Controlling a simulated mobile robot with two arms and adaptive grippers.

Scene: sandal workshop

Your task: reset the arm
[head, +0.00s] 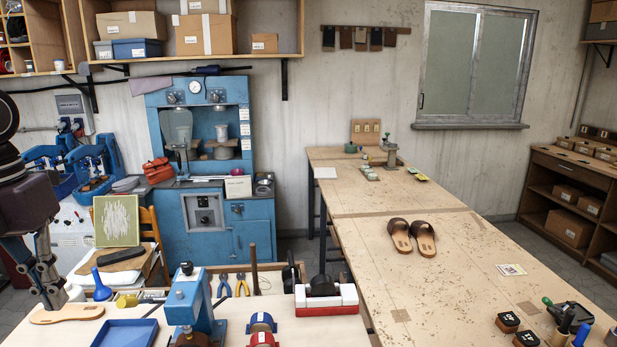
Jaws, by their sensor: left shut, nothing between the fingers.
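My left gripper (54,300) hangs down at the left edge of the head view, with its arm above it. Its fingers are together and hold nothing. The fingertips are just above a tan sandal sole (75,314) on the near workbench; whether they touch it I cannot tell. My right gripper is not in view.
A blue tray (122,333), a blue press (187,300), pliers (242,284) and a red-and-white block (326,300) crowd the near bench. A pair of brown sandals (412,238) lies on the long table (400,290), which has wide clear areas. A blue machine (228,210) stands behind.

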